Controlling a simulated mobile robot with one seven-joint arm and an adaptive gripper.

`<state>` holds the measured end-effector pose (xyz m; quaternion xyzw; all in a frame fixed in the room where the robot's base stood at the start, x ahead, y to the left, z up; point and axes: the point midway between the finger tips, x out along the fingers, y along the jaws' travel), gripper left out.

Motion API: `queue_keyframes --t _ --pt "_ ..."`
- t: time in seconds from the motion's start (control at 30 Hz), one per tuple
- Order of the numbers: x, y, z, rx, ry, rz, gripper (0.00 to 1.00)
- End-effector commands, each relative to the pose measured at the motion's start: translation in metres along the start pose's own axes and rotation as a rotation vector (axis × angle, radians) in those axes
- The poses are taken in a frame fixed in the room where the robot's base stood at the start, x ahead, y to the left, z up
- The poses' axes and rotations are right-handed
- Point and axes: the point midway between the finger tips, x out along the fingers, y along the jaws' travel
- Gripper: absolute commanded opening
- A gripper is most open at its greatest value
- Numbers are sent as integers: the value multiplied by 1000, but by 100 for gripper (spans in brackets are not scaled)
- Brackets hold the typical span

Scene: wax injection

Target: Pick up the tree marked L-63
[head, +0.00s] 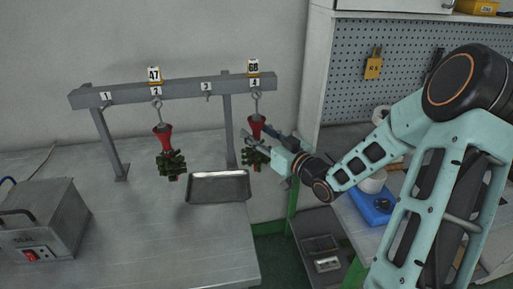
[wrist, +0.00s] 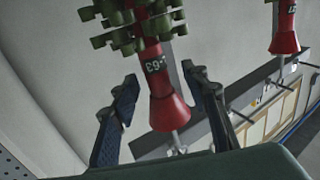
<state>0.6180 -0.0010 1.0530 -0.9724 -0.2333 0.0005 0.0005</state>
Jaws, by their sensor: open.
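A red tree with green pieces (head: 256,125) hangs from the hook at position 4 of the grey rack (head: 190,90). In the wrist view its red stem (wrist: 165,110) carries a marking, seen upside down, whose readable part is 63; the first character is unclear. My gripper (head: 268,147) is at this tree, coming from the right. In the wrist view my gripper (wrist: 163,78) is open, with one dark finger on each side of the stem and gaps showing. Part of the green cluster is hidden behind my gripper in the head view.
A second red and green tree (head: 165,140) hangs at position 2; it also shows in the wrist view (wrist: 286,28). A metal tray (head: 219,200) lies below the rack. A grey box (head: 45,225) stands at left. A pegboard (head: 350,85) is at right.

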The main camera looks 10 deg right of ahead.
Motion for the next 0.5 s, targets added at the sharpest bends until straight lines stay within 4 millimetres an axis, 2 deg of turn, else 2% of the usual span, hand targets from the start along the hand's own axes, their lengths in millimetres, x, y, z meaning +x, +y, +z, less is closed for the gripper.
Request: queue_keyframes --t 0.27,0.5 --pt "3 0 0 -1 0 1 40" --pt "3 0 0 -1 0 1 14"
